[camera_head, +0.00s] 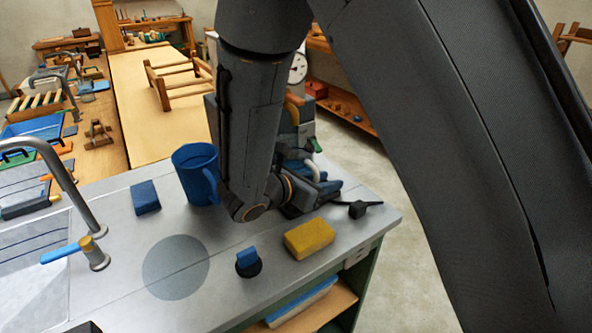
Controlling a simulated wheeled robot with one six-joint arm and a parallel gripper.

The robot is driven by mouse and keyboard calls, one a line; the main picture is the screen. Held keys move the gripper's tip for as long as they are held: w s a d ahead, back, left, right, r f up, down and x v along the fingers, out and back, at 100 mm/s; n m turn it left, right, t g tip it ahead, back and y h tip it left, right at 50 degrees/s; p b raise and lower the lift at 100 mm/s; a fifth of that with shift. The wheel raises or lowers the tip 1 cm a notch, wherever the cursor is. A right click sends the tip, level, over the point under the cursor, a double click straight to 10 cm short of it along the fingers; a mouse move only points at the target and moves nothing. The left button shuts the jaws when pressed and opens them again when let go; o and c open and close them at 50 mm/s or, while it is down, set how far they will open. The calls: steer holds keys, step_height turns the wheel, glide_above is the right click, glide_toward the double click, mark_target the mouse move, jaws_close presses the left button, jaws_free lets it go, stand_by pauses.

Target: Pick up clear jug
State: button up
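A blue jug (194,175) with a handle on its right side stands upright on the grey worktop, left of my arm. It looks blue rather than clear, and I see no plainly clear jug. My arm comes down just right of the jug and covers part of its handle side. My gripper (304,200) is at the low end of the arm, right of the jug and close over the worktop. It blends with dark and blue items behind it, so I cannot make out its fingers. I see no contact between it and the jug.
A blue block (145,197), a yellow sponge (309,238) and a small blue-topped black item (247,262) lie on the worktop (120,250). A tap (75,185) and sink stand at left. A small black object (358,209) lies near the right edge.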

jaws_close()
steer(key=shift+r, duration=0.15)
